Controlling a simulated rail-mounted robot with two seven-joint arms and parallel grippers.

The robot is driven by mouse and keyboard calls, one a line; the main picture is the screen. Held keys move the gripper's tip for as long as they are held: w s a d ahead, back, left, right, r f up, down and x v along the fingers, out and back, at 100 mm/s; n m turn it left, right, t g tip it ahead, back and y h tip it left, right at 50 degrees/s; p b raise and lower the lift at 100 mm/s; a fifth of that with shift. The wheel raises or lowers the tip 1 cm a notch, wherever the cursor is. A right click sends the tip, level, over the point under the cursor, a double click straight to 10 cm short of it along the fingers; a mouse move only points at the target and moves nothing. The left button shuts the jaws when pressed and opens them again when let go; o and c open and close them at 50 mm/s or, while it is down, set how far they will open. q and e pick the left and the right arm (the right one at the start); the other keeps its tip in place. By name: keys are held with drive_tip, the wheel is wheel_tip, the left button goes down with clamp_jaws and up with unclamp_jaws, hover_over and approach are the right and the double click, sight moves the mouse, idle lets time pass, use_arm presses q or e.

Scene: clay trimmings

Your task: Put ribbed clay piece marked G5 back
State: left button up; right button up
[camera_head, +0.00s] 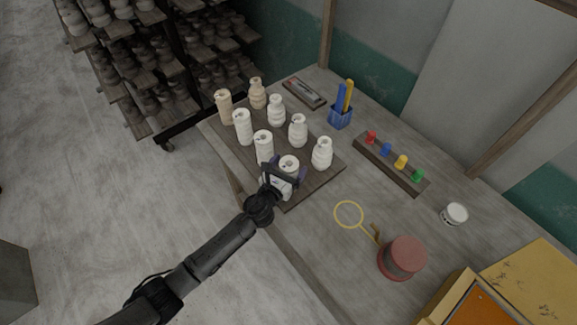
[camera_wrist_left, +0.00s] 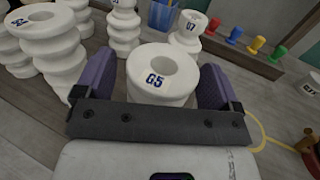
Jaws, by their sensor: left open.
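The white clay piece marked G5 (camera_wrist_left: 162,77) stands upright between the two purple fingers of my left gripper (camera_wrist_left: 157,82); its top with a round hole faces up. In the head view, the top of G5 (camera_head: 289,161) shows just beyond my left gripper (camera_head: 281,175), near the front corner of the wooden board (camera_head: 320,176). The fingers are open on either side of it; I cannot tell whether they touch it. Its lower part is hidden, so its base on the board cannot be seen. My right gripper is not in view.
Several pale ribbed pieces stand close by on the board, among them G7 (camera_wrist_left: 186,30) and a piece to the left (camera_wrist_left: 45,40). A yellow ring (camera_head: 349,214), red-brown pot (camera_head: 403,257), white jar (camera_head: 454,213), peg rack (camera_head: 392,166) and blue tool cup (camera_head: 340,117) are on the table.

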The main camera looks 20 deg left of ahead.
use_arm(q)
drive_tip(key=shift+s+r, duration=0.15)
drive_tip(key=shift+s, duration=0.1)
drive_tip(key=s+a, duration=0.1)
drive_tip(key=s, duration=1)
drive_tip(key=shift+s+a, duration=0.25)
drive_tip(key=shift+a, duration=0.1)
drive_tip(key=s+a+f+n+g+y, duration=0.25)
drive_tip(key=s+n, duration=0.25)
drive_tip(key=n, duration=0.6)
drive_tip(key=s+a+f+n+g+y, duration=0.1)
drive_tip(key=s+a+n+g+y, duration=0.25)
drive_tip(key=n, duration=0.65)
drive_tip(key=s+d+n+g+h, duration=0.1)
drive_tip(key=s+d+n+g, duration=0.1)
drive_tip(key=s+n+g, duration=0.2)
drive_tip(key=s+d+f+n+g+h, duration=0.1)
drive_tip(key=s+n+g, duration=0.3)
drive_tip(key=s+n, duration=0.6)
drive_tip(key=s+h, duration=0.1)
drive_tip(key=s, duration=0.3)
drive_tip(key=shift+s+d+f+n+h, duration=0.2)
drive_tip(key=shift+s+d+n+h, duration=0.05)
drive_tip(key=shift+d+n+h, duration=0.1)
